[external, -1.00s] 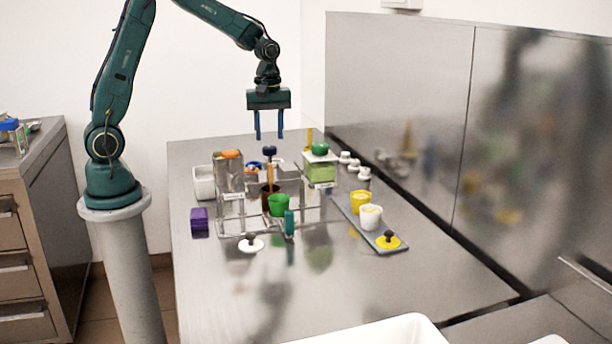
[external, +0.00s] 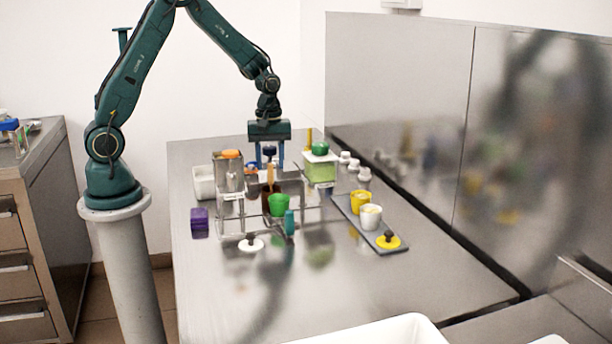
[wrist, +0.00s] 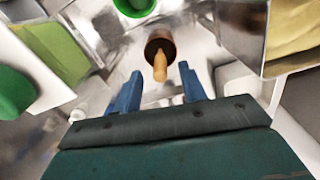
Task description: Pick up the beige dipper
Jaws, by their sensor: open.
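The beige dipper (external: 270,174) stands upright in a dark brown cup (external: 267,198), with its rounded handle end up. In the wrist view the beige handle (wrist: 159,66) rises from the brown cup (wrist: 154,42), just beyond the fingertips and about midway between them. My gripper (external: 269,166) is open and empty, pointing down over the back of the table near the dipper. Its two blue fingers also show in the wrist view (wrist: 159,75). The dipper's lower end is hidden in the cup.
A green cup (external: 279,205) stands in front of the brown cup, by a clear rack. A metal box with an orange top (external: 228,175) is to the left, a green box (external: 320,172) to the right. A grey tray (external: 352,216) holds yellow and white cups.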

